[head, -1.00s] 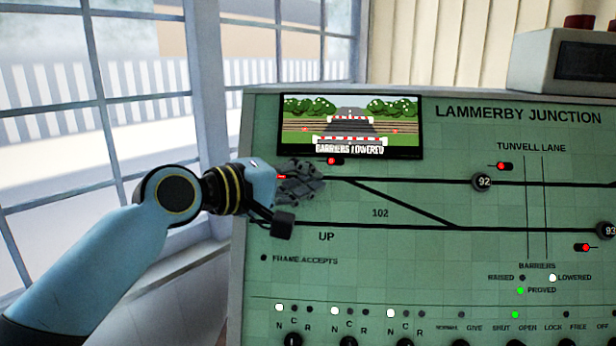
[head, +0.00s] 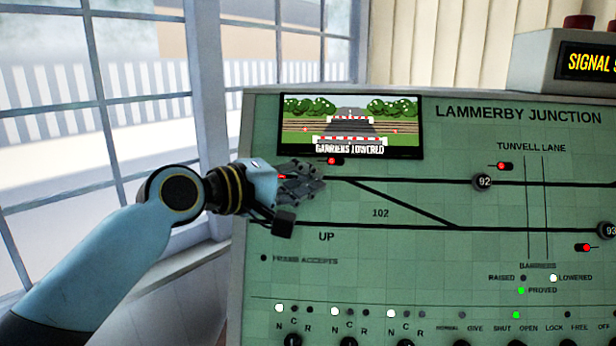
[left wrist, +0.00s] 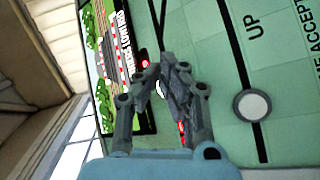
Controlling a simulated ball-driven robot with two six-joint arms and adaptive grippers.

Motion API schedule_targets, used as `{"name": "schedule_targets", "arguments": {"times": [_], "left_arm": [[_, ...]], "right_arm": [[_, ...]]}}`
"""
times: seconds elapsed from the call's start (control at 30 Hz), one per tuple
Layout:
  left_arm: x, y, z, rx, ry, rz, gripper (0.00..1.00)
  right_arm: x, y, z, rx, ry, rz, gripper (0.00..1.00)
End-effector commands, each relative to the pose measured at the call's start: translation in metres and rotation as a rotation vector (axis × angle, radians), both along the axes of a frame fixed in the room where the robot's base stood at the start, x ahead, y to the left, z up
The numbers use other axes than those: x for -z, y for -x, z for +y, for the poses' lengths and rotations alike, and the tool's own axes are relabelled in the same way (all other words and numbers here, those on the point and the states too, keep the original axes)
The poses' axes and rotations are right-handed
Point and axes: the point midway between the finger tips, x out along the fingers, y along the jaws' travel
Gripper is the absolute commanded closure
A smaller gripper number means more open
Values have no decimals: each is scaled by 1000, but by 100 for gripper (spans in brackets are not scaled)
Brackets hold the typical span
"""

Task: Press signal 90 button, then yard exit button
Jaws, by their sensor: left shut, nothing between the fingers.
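My left gripper (head: 318,180) is shut and empty at the left end of the upper track line on the green panel (head: 400,262). In the left wrist view its fingertips (left wrist: 172,72) meet over the panel; I cannot tell whether they touch it. A pale round part, partly hidden, shows behind the fingers there. A round grey button (left wrist: 252,105) sits on the UP line beside the gripper, its number unreadable. Buttons 92 (head: 483,182) and 93 (head: 607,230) are clear of the gripper. No label reading 90 or yard exit is visible. My right gripper is not in view.
A screen (head: 350,126) above the gripper reads "BARRIERS LOWERED". A box (head: 565,65) on the panel's top right has a lit display (head: 588,63) reading "SIGNAL S", cut off. Switches line the panel's lower edge. A window (head: 90,100) is at left.

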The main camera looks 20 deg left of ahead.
Motion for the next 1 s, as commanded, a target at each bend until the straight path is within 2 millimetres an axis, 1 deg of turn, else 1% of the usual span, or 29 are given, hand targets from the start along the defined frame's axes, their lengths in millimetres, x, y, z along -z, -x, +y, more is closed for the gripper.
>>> {"name": "schedule_targets", "arguments": {"times": [0.17,0.4,0.77,0.87,1.0], "left_arm": [[-3,3,-1,0,0,1,100],[-10,13,-5,0,0,0,100],[-9,15,-5,0,0,0,100],[-13,21,-7,0,1,2,100],[-21,33,-11,0,1,2,100]], "right_arm": [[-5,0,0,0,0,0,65],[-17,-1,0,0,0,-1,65],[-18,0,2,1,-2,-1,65],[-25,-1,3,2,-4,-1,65],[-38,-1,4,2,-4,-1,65]]}}
